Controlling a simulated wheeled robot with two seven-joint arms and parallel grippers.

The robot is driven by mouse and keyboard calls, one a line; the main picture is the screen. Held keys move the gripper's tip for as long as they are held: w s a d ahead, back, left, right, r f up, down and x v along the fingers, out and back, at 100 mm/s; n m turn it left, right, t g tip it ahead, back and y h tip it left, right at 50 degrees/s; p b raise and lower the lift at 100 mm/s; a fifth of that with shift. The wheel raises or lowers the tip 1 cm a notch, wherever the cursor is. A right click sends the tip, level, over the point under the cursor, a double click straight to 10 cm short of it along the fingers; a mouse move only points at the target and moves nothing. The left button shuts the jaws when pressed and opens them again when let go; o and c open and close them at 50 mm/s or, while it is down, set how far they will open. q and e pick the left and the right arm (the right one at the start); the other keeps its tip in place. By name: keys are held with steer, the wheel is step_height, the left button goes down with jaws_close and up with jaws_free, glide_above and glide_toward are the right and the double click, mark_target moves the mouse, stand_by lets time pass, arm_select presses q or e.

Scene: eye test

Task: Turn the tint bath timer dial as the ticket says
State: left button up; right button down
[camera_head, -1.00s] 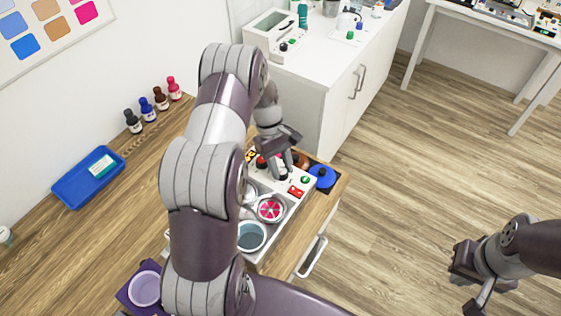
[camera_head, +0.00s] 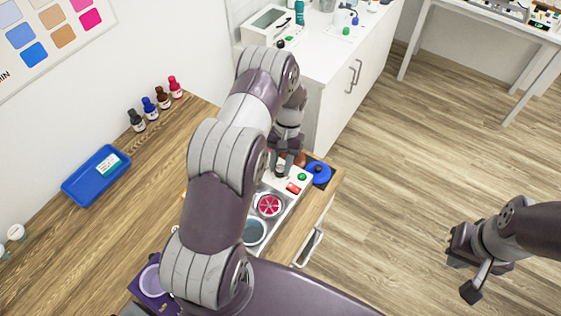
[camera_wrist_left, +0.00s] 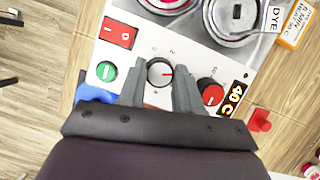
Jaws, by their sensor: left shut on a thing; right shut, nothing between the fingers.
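The timer dial (camera_wrist_left: 160,72) has a white face, a dark rim and a red mark that points right in the left wrist view. My left gripper (camera_wrist_left: 160,92) is shut on it, one finger on each side. In the head view my left gripper (camera_head: 283,155) is over the bath's panel, partly hidden by my arm. An orange ticket (camera_wrist_left: 298,24) is at the top right of the wrist view. It seems to read "6 MIN", with smaller text hard to read. My right gripper (camera_head: 464,277) is shut and empty, above the floor at right.
Beside the dial are a red knob (camera_wrist_left: 210,92), a "40 C" label (camera_wrist_left: 235,94), a green button (camera_wrist_left: 106,71) and a red switch (camera_wrist_left: 120,33). Metal pots (camera_wrist_left: 232,18) stand in the bath. A blue lid (camera_head: 318,172) lies behind the panel. A blue tray (camera_head: 96,175) is at left.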

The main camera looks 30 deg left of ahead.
arm_select(q)
steer(key=m+y+b, duration=0.1)
steer(key=m, duration=0.3)
steer(key=shift+d+m+y, duration=0.1)
steer(key=shift+m+y, duration=0.2)
steer(key=shift+y, duration=0.1)
steer(key=shift+d+m+t+y+b, duration=0.1)
steer(key=shift+m+t+y+b, duration=0.45)
steer(key=shift+m, duration=1.75)
steer(key=shift+y, duration=0.25)
steer(key=o, duration=1)
steer(key=shift+o, duration=0.2)
steer(key=shift+r, duration=0.1)
